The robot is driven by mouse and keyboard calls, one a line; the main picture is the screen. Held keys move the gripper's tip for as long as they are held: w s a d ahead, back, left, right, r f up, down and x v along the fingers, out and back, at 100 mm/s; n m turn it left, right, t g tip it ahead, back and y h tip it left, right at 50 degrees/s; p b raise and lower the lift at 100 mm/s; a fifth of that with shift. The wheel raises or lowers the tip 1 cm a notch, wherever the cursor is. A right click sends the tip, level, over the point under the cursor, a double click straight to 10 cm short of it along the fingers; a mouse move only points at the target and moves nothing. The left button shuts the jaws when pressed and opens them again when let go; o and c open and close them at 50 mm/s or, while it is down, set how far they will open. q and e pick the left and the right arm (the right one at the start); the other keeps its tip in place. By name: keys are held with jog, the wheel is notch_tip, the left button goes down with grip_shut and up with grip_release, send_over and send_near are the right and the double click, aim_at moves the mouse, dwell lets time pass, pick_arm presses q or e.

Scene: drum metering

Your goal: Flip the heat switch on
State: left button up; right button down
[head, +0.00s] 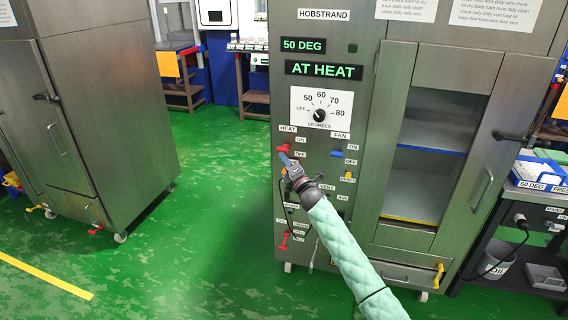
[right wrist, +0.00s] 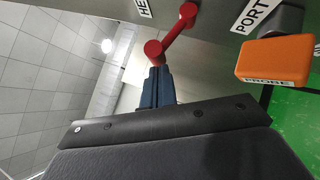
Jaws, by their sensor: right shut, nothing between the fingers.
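The heat switch (head: 284,148) is a red lever under the HEAT label on the front of the steel Hobstrand cabinet (head: 370,60). It sits beside the ON and OFF marks; I cannot tell surely which one it points at. In the right wrist view the red lever (right wrist: 174,36) slants down to a round knob end. My right gripper (head: 285,158) is shut and empty just below the lever. Its blue fingertips (right wrist: 157,72) are right at the knob end, touching or nearly so. My left gripper is not in view.
The blue fan switch (head: 337,154) and a temperature dial (head: 318,115) are close by on the panel. An orange probe box (right wrist: 277,60) is beside the fingers.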

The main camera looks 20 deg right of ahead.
jog(key=shift+r, duration=0.1)
jog(key=shift+w+d+r, duration=0.1)
jog(key=shift+r, duration=0.8)
